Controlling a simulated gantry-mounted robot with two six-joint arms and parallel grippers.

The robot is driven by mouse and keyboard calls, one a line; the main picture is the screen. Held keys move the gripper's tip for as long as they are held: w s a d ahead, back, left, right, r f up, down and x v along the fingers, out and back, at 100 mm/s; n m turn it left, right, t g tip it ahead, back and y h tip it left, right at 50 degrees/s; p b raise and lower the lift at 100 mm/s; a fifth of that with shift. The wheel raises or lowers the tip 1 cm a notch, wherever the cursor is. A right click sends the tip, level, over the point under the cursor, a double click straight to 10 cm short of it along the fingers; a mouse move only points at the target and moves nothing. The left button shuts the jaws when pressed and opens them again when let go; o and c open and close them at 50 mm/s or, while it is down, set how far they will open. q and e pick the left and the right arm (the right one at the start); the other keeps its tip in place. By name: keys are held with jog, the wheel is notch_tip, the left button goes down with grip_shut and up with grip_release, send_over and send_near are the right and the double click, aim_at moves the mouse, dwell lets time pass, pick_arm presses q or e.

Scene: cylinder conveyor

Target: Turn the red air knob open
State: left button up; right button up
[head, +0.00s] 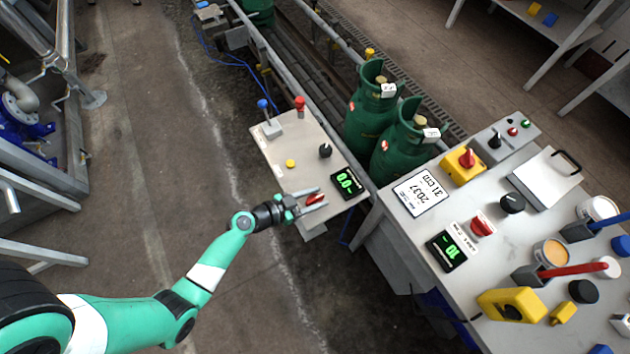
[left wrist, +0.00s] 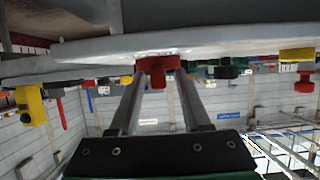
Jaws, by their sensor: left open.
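A red knob (head: 314,198) sits at the near end of the small grey panel (head: 268,150). My left gripper (head: 321,198) is open, with one finger on each side of this knob. In the left wrist view the red knob (left wrist: 157,70) shows between the far ends of the two fingers, below the pale panel edge (left wrist: 220,40). Whether the fingers touch the knob cannot be told. The knob's label is not readable. My right gripper is not in view.
The small panel also carries a black knob (head: 325,151), a yellow button (head: 290,163), a blue-topped lever (head: 263,105), a red-topped post (head: 300,103) and a green display (head: 347,183). Green cylinders (head: 372,110) stand beside it. A crowded bench (head: 400,225) with another red knob (head: 482,224) is at right.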

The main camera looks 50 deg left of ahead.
pick_arm(q)
grip_shut()
